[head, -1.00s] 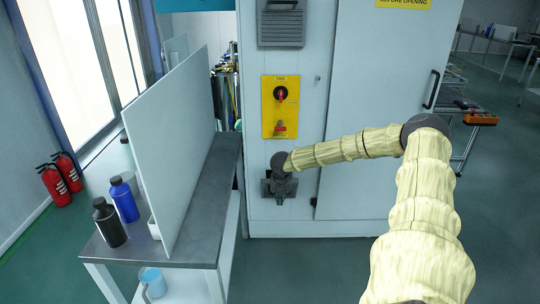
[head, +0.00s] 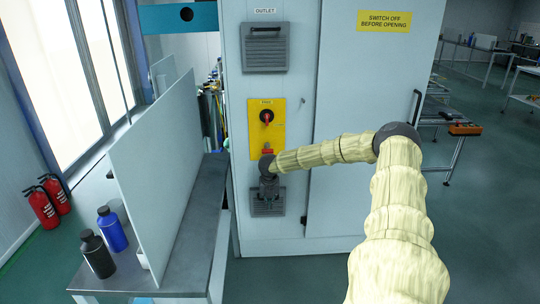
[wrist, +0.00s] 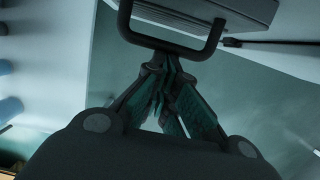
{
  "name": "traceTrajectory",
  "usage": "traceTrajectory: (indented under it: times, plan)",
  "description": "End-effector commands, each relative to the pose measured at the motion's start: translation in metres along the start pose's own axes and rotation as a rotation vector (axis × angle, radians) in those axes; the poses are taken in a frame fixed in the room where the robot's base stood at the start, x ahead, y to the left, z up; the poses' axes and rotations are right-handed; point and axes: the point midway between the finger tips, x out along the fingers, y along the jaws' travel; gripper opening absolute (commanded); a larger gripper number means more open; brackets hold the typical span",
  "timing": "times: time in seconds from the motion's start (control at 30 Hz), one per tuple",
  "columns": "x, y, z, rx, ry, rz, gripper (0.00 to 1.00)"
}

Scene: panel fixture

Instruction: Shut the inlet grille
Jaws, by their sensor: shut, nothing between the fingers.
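The lower grille (head: 277,210), which I take for the inlet grille, is a dark grey slatted panel low on the pale cabinet, partly hidden behind my gripper. In the wrist view a slatted grey panel (wrist: 215,8) shows at the top with a visible side edge, and a dark loop handle (wrist: 172,46) stands in front of it. How far the grille stands open I cannot tell. My gripper (head: 268,196) points down in front of the grille. In the wrist view its fingers (wrist: 168,68) are together and empty, close to the handle; contact is unclear.
The outlet grille (head: 265,52) sits higher on the cabinet. The cabinet door (head: 362,100) is to the right. A bench (head: 185,235) with an upright panel (head: 150,165) and bottles stands close on the left.

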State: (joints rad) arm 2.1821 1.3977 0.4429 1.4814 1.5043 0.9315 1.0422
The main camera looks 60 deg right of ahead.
Motion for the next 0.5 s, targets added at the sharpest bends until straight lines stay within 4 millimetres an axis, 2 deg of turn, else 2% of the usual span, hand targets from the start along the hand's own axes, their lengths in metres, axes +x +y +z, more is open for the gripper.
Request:
traceTrajectory:
  times: [0.03,0.5]
  plan:
    - [-0.003,0.001,0.006,0.001,-0.01,0.002,0.0]
    - [-0.01,0.004,0.021,0.001,-0.022,0.011,0.0]
